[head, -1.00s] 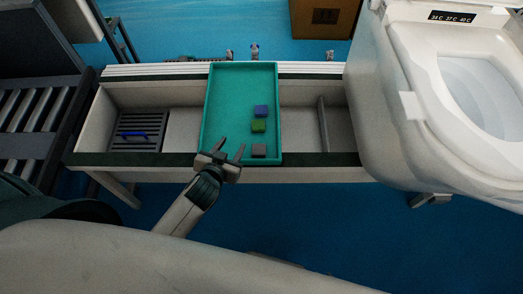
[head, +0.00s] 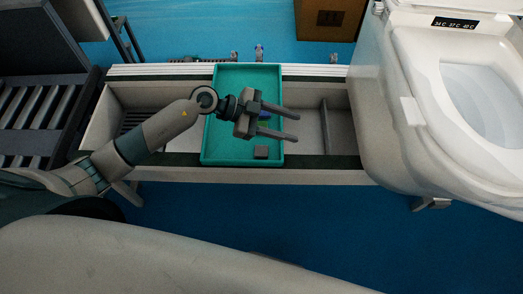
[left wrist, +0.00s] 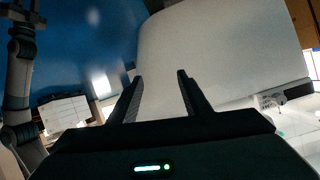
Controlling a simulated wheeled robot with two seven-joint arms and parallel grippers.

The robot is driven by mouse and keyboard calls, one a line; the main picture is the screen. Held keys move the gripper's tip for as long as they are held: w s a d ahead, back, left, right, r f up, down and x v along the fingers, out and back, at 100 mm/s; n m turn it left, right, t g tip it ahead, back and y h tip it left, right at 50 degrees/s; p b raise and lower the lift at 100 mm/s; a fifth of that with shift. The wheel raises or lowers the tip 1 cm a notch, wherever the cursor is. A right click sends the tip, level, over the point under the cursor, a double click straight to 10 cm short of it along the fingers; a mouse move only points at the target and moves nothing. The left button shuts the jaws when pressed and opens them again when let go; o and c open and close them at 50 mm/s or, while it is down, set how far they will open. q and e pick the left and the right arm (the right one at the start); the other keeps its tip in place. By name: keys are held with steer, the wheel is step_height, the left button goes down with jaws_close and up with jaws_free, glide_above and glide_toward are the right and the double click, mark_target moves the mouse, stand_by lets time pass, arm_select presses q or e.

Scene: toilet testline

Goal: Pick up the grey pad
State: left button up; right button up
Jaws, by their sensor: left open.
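The grey pad (head: 261,152) is a small dark grey block lying near the front end of the green tray (head: 225,158). My left gripper (head: 294,126) is open and empty above the tray, with its fingers pointing right, above and beyond the grey pad in the head view. A bit of the blue pad (head: 264,114) shows behind the fingers; the green pad is hidden by the gripper. In the left wrist view the open fingers (left wrist: 158,85) have nothing between them, and the pads do not show there. My right gripper is not in view.
The tray rests across a workbench trough (head: 305,148) with a divider (head: 326,125) on its right. A large white toilet (head: 420,120) stands close on the right. A roller conveyor (head: 35,115) is at the left. Blue floor lies in front.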

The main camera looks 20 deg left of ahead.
arm_select(q)
steer(key=a+f+n+g+y, duration=0.1)
steer(key=a+f+y, duration=0.2)
steer(key=a, duration=0.5)
steer(key=w+a+f+n+g+y, duration=0.1)
steer(key=a+f+y, duration=0.2)
steer(key=a+y, duration=0.2)
steer(key=a, duration=0.3)
steer(key=shift+w+f+n+y, duration=0.15)
steer(key=shift+w+n+y, duration=0.1)
steer(key=shift+n+y, duration=0.05)
